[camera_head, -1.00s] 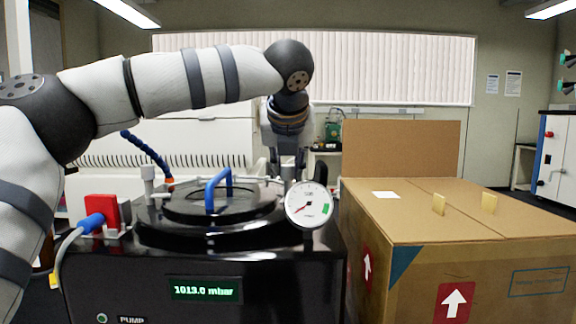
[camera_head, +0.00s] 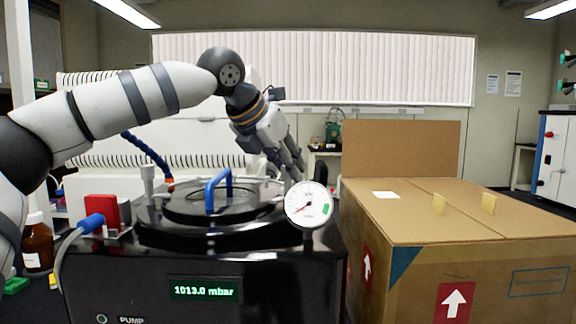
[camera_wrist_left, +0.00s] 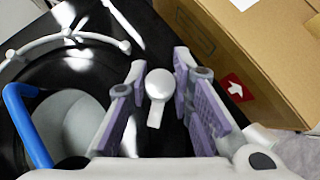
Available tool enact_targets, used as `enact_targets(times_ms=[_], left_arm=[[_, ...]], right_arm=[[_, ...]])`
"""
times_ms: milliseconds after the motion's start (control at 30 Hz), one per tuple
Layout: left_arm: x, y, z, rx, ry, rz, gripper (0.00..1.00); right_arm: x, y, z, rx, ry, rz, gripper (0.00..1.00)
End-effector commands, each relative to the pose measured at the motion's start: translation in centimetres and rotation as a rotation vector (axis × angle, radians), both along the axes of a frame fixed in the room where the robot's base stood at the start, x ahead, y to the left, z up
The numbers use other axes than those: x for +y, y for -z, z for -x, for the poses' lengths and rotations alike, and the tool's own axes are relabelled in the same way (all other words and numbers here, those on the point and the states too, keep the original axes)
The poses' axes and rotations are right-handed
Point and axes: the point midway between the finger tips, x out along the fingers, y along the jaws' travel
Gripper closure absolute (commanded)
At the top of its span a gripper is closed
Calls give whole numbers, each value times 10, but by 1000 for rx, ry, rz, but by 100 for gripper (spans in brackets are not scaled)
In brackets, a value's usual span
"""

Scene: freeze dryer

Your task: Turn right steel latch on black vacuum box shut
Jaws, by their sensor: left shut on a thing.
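The black vacuum box (camera_head: 268,272) stands in front of me, with its round lid and blue handle (camera_head: 212,192) on top. In the left wrist view, the right steel latch (camera_wrist_left: 159,86) is a pale, rounded knob with a short stem beside the lid. My left gripper (camera_wrist_left: 160,68) is shut on this latch, with a purple-padded finger on each side. In the head view, my left gripper (camera_head: 293,172) slants down to the right behind the gauge; the latch is hidden there. My right gripper is not in view.
A round pressure gauge (camera_head: 309,204) stands at the box's front right corner, close to my left fingers. A large cardboard box (camera_head: 470,235) is just to the right. A red block with a blue plug (camera_head: 92,222) sits at the left.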

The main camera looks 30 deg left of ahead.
Motion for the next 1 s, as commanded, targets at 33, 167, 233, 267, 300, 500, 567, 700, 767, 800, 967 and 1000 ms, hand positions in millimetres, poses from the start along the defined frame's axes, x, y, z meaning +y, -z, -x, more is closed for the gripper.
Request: enact_targets(times_ms=[33, 167, 233, 267, 300, 500, 567, 700, 767, 800, 967, 1000], left_arm=[[1, 1, -1, 2, 38, 3, 100], [1, 2, -1, 3, 162, 3, 100], [1, 2, -1, 4, 228, 3, 100], [1, 2, -1, 4, 255, 4, 100], [1, 3, -2, 5, 293, 4, 100], [1, 5, -2, 6, 482, 4, 100], [1, 5, -3, 6, 537, 5, 100], [0, 5, -3, 7, 654, 5, 100], [0, 5, -3, 6, 700, 2, 100], [0, 5, -2, 6, 728, 4, 100], [-1, 3, -2, 3, 824, 1, 100], [0, 3, -1, 4, 844, 2, 100]], right_arm=[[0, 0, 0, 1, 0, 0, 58], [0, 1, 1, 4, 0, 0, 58], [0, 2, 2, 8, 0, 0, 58], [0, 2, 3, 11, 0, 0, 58], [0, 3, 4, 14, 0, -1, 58], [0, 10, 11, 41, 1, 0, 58], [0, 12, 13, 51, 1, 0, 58], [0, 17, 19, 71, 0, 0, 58], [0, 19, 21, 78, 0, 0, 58], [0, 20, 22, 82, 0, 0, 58], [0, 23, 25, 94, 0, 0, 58], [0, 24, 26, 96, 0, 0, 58]])
